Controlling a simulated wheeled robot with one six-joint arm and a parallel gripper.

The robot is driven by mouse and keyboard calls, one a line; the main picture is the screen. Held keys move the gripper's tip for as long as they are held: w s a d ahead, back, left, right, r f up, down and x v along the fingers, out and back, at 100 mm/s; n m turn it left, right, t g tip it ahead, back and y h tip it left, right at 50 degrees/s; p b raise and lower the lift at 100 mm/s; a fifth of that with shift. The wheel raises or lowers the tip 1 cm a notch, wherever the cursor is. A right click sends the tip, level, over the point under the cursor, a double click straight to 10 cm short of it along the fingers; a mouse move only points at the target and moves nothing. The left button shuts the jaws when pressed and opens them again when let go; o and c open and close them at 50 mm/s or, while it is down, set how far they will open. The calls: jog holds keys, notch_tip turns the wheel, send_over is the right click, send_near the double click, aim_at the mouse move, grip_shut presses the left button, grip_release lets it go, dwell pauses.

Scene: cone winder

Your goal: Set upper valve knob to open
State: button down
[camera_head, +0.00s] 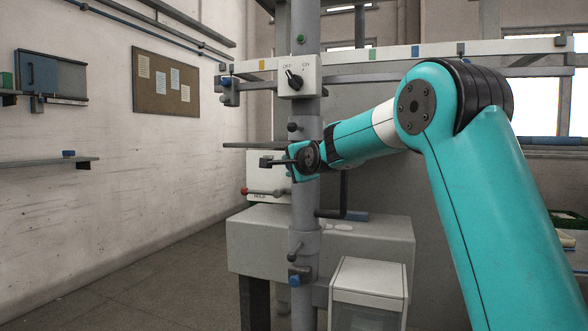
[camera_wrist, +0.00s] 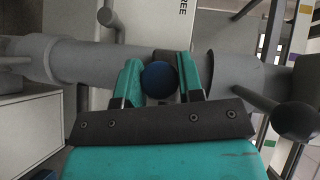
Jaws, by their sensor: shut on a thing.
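In the wrist view my gripper (camera_wrist: 160,82) is shut on a round blue knob (camera_wrist: 158,76), with one teal finger on each side. The knob is at the grey pipe (camera_wrist: 85,62), which crosses that view sideways. In the head view the teal wrist (camera_head: 294,172) is at the upright grey pipe (camera_head: 306,215), around the middle of its height. The fingers and the held knob cannot be made out there. No open or closed marking for this knob is readable. Another blue knob (camera_head: 294,280) is low on the same pipe, under a black knob.
A black ball knob (camera_wrist: 295,120) is close to the right of my gripper in the wrist view. A switch box (camera_head: 293,75) marked OFF and ON is above my wrist. A red-tipped lever (camera_head: 246,191) is left of the pipe. A white cabinet (camera_head: 368,290) stands below right.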

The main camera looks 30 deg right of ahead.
jog(key=shift+s+a+f, duration=0.1)
jog(key=shift+s+a, duration=0.55)
jog(key=shift+a, duration=0.3)
jog(key=c, duration=0.8)
grip_release()
jog(key=shift+s+a, duration=0.1)
jog(key=shift+o, duration=0.2)
jog(key=b+v, duration=0.2)
jog(key=v, duration=1.5)
jog(key=shift+s, duration=0.25)
